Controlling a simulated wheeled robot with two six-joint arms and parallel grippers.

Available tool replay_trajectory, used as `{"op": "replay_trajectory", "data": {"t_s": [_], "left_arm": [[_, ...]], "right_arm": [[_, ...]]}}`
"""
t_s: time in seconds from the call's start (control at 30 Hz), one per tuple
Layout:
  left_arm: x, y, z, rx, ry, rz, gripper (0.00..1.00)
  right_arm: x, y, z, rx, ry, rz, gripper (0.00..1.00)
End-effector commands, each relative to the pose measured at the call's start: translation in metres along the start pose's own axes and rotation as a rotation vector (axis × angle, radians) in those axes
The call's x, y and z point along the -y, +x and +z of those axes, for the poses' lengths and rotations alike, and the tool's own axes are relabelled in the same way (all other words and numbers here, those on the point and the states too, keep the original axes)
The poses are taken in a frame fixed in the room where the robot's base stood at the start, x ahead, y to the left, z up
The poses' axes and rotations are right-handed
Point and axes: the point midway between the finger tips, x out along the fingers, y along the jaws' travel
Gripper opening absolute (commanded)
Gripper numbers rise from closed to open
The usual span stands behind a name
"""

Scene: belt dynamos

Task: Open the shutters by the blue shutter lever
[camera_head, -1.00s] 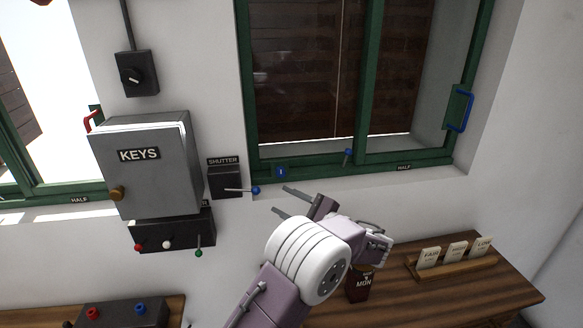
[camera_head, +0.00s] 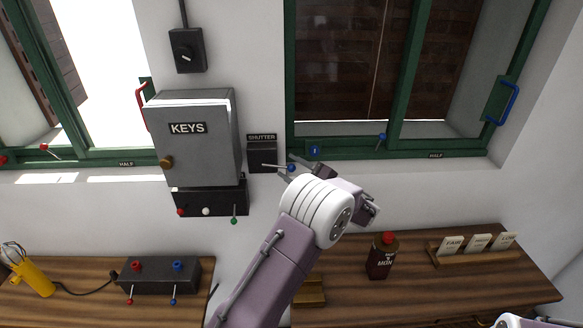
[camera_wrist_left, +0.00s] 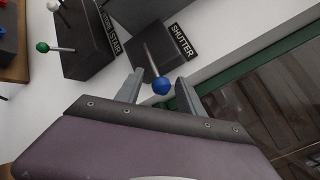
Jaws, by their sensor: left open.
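The blue shutter lever (camera_head: 291,167) sticks out to the right from a dark box labelled SHUTTER (camera_head: 262,157) on the wall, a thin rod with a blue ball at its end. In the left wrist view the blue ball (camera_wrist_left: 161,85) shows between my open fingers, with its rod running up to the box. My left gripper (camera_wrist_left: 158,88) is open around or just in front of the ball; contact is not clear. In the head view my left gripper (camera_head: 290,174) is at the lever, partly hidden by its own wrist. The shutters (camera_head: 340,60) behind the green-framed right window are brown and closed.
A grey KEYS cabinet (camera_head: 195,140) stands out from the wall left of the lever, above a dark box with red, white and green knobs (camera_head: 210,203). A bottle (camera_head: 381,258) and a card rack (camera_head: 475,250) stand on the right wooden table.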

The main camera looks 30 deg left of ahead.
Motion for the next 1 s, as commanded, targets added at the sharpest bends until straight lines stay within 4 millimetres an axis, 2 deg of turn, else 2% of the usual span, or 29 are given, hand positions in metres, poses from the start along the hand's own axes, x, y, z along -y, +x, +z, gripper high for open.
{"op": "replay_trajectory", "data": {"t_s": [0.03,0.17,1.0], "left_arm": [[0.0,-0.0002,-0.0001,0.0,0.0,0.0,0.37],[0.0001,-0.0003,0.0,0.0,0.0,0.0,0.01],[0.0018,0.0001,0.0024,0.006,-0.002,-0.003,0.0]], "right_arm": [[0.0,0.0002,0.0,0.0,0.0,0.0,0.36],[0.0,0.0002,0.0,0.0,0.0,0.0,0.36],[0.0,-0.0003,-0.0001,0.0,0.0,0.0,0.36]]}}
